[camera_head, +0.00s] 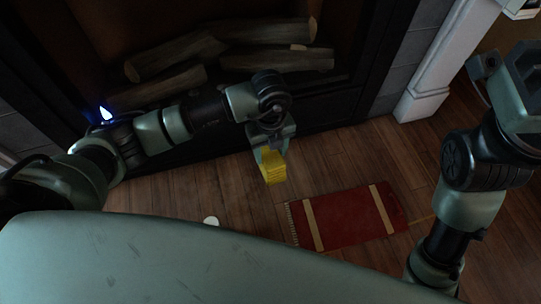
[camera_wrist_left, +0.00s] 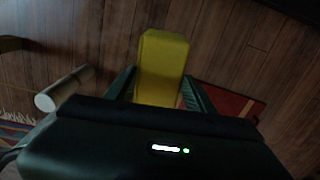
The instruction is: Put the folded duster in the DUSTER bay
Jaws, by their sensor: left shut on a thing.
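The folded duster, a yellow block-like bundle (camera_head: 272,168), is between the fingers of my left gripper (camera_head: 270,148), which is shut on it. The duster hangs below the gripper above the wood floor, apart from the red mat. In the left wrist view the duster (camera_wrist_left: 162,62) stands out between the two fingers (camera_wrist_left: 158,92). My right arm is at the right of the head view; its hand end is at the upper right edge and its fingers cannot be made out. I see no bay marked DUSTER in either view.
A red mat (camera_head: 345,222) with two tan strips and a fringed end lies on the floor. A dark fireplace with logs (camera_head: 178,55) is behind my left arm. A white pillar base (camera_head: 424,98) stands right of it. A pale cylinder (camera_wrist_left: 64,88) shows in the left wrist view.

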